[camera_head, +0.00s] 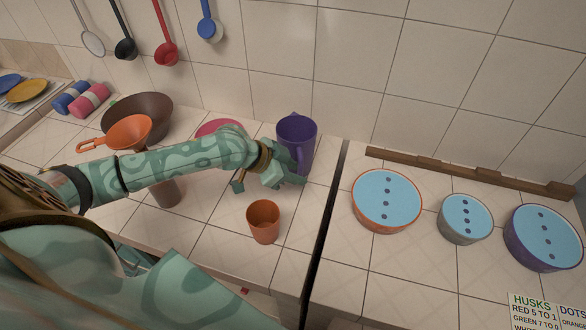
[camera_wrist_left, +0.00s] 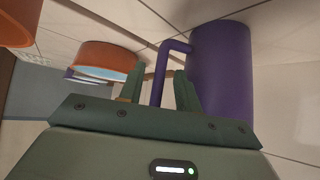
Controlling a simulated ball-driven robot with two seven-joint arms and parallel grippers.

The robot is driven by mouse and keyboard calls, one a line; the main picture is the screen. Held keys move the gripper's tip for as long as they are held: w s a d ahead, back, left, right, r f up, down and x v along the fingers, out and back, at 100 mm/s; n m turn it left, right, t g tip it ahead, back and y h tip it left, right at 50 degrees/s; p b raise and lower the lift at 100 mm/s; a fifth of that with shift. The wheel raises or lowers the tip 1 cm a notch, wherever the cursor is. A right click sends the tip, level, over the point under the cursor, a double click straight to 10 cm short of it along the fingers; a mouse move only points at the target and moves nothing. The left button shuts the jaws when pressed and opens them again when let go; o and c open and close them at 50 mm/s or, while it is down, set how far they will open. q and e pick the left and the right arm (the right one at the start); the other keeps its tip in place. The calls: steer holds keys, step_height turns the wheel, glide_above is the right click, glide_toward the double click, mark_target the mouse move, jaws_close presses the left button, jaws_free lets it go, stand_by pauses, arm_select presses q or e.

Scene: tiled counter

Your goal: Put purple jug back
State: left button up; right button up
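The purple jug (camera_head: 298,138) stands upright on the tiled counter near the wall, just left of the dark gap. In the left wrist view the jug (camera_wrist_left: 221,70) fills the upper right. My left gripper (camera_head: 282,176) is in front of the jug, by its handle side. In the left wrist view my gripper (camera_wrist_left: 163,92) has its two fingers apart. The jug's handle (camera_wrist_left: 158,75) shows between them, with a gap visible on each side. Whether a finger touches the handle cannot be told. My right gripper is not in view.
An orange cup (camera_head: 263,220) stands just in front of my left gripper. A pink dish (camera_head: 218,127) and a brown bowl (camera_head: 146,113) are behind my arm. Right of the gap, three blue-topped round containers (camera_head: 386,199) stand before a wooden rail (camera_head: 465,174). Ladles (camera_head: 165,50) hang above.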

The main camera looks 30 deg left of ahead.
arm_select(q)
steer(key=shift+r, duration=0.25)
steer(key=p+v, duration=0.2)
steer(key=v, duration=1)
steer(key=shift+f, duration=0.1)
